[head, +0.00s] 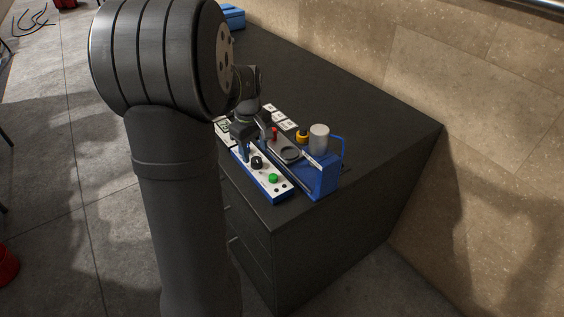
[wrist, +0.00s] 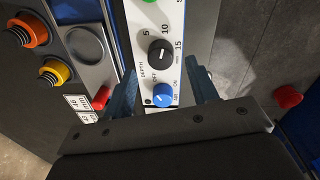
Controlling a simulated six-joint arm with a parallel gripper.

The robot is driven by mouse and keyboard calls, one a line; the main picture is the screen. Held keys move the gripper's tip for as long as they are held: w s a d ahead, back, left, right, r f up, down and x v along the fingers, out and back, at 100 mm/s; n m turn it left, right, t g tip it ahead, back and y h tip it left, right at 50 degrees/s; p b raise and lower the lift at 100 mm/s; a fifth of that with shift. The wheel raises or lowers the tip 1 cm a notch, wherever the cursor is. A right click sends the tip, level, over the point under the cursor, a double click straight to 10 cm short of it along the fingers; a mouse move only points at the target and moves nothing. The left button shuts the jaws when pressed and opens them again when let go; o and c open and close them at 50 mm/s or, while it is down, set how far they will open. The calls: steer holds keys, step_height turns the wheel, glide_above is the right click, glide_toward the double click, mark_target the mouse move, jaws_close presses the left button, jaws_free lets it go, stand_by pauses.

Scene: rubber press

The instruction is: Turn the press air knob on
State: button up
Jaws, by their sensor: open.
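The blue air knob (wrist: 163,95) sits near the end of the white press panel (wrist: 160,20), with OFF and ON marks beside it. Its pointer is too small to read surely. My gripper (wrist: 163,91) is open, with one finger on each side of the blue knob; I see gaps and cannot tell any contact. In the head view my gripper (head: 243,150) is over the left end of the panel and hides the blue knob. The black depth knob (wrist: 160,51) is just beyond the blue knob.
A green button (head: 273,178) is at the panel's near end. The blue press body (head: 322,175) with a grey cylinder (head: 319,138) stands to its right. A red knob (wrist: 102,97) and a yellow-ringed button (wrist: 54,72) lie left of my gripper. The dark cabinet top (head: 345,95) behind is clear.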

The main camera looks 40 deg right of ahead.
steer(key=w+r+n, duration=0.2)
steer(key=w+r, duration=0.1)
steer(key=r, duration=0.4)
steer(key=w+r+n, duration=0.2)
steer(key=w+r, duration=0.2)
steer(key=r, duration=0.3)
steer(key=f, duration=1.7)
steer(key=shift+w+f, duration=0.2)
steer(key=c, duration=1)
